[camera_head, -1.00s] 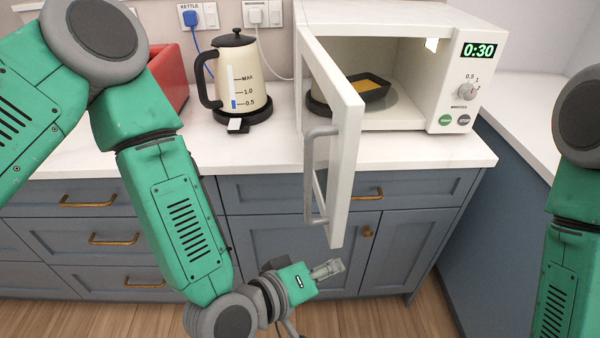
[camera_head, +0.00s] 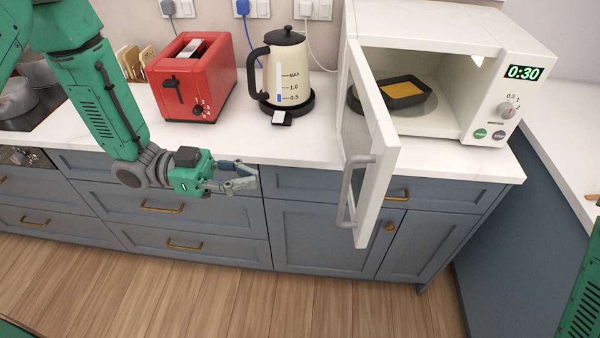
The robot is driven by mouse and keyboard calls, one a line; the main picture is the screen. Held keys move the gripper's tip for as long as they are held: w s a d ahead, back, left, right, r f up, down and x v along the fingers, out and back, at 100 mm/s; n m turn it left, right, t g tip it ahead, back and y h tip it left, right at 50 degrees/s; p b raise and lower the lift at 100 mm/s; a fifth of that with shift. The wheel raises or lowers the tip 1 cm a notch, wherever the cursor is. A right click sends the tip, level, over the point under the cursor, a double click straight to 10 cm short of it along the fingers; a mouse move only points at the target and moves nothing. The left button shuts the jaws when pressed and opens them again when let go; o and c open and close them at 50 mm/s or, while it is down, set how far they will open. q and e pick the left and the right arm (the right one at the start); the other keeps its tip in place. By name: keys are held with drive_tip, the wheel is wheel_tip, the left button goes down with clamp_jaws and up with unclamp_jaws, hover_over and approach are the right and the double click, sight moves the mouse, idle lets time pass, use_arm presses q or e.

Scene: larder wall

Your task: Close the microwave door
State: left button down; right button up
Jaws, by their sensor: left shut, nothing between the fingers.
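The white microwave (camera_head: 493,85) stands on the counter at the right, its display reading 0:30. Its door (camera_head: 378,165) is open and swung out past the counter's front edge, with a grey handle (camera_head: 353,190) on its outer face. A black tray with orange food (camera_head: 404,90) sits inside on the turntable. My left gripper (camera_head: 256,179) is shut and empty in front of the drawers, left of the door and apart from it. At the right edge only part of my right arm shows; its gripper is out of view.
A cream kettle (camera_head: 287,70) on its base and a red toaster (camera_head: 196,85) stand on the counter left of the microwave. A hob with pots (camera_head: 35,78) is at the far left. The wooden floor (camera_head: 250,295) before the cabinets is clear.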

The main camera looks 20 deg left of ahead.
use_arm(q)
drive_tip(key=w+d+p, duration=0.2)
drive_tip(key=d, duration=1.2)
drive_tip(key=shift+p, duration=0.4)
